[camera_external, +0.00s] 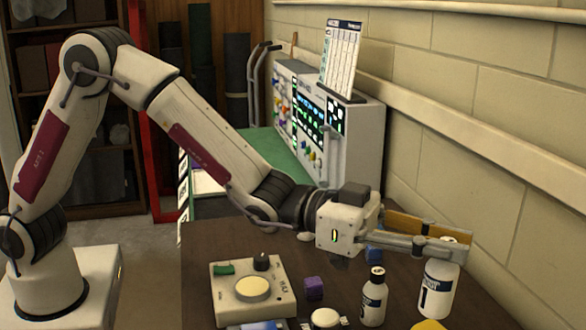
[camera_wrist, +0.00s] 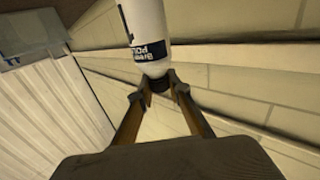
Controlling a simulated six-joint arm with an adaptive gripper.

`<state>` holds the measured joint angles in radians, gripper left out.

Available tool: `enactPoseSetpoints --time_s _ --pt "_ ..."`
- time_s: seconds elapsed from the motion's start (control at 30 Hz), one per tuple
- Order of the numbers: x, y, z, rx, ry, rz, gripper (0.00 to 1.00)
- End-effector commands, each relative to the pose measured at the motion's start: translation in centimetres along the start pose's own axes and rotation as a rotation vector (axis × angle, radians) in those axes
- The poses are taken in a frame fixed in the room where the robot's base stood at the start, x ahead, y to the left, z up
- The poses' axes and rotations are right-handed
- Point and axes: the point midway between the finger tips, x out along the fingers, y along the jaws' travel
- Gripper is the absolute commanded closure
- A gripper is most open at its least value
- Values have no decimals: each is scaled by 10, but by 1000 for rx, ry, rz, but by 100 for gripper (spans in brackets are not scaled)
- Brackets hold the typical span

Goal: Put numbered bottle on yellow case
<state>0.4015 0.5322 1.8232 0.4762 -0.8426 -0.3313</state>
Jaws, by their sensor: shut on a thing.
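My gripper (camera_external: 432,244) is shut on the neck of a white bottle (camera_external: 440,285) with a dark label, at the right of the table. The held bottle is upright. I cannot tell whether its base touches the table. In the wrist view, my gripper (camera_wrist: 160,80) closes on its dark cap, and the white bottle (camera_wrist: 146,30) shows dark lettering. A smaller white bottle (camera_external: 374,300) with a black cap and dark label stands to its left. A yellow thing (camera_external: 428,325), perhaps the yellow case, is mostly cut off by the bottom edge.
A beige control box (camera_external: 226,300) with a round yellowish button sits at the left. A purple cube (camera_external: 313,288), a round pale lid-like thing (camera_external: 325,318) and a blue item (camera_external: 374,254) lie nearby. The block wall (camera_external: 480,140) runs close along the right.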

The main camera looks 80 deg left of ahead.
Motion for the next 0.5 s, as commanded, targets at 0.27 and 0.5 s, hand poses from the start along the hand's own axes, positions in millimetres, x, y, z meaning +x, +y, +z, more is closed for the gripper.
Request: enactPoseSetpoints --time_s 0.27,0.5 --pt "25 1 -7 -1 3 -100 100" --pt "38 -13 -8 -2 1 -196 100"
